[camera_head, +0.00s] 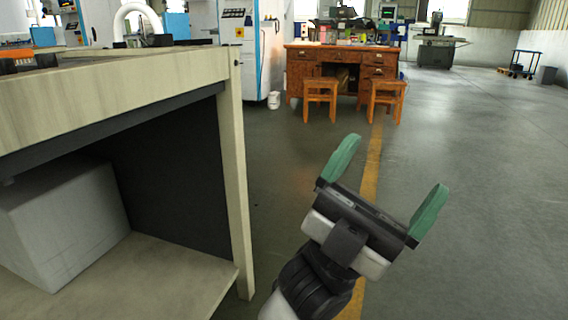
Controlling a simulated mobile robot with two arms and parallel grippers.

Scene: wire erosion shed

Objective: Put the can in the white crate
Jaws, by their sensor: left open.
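My left gripper (388,180) reaches in from the bottom of the head view. Its two green fingers are spread wide with only floor between them. It is to the right of the near workbench and touches nothing. A pale grey-white box (62,222) sits on the bench's lower shelf at the left; I cannot tell whether it is the white crate, and its left part is cut off by the frame. I cannot make out the can. My right gripper is not in view.
The near workbench (120,92) fills the left side, its leg close to my arm. Several items, one orange (17,56), lie on its top. A wooden desk (340,58) with two stools (320,97) stands farther back.

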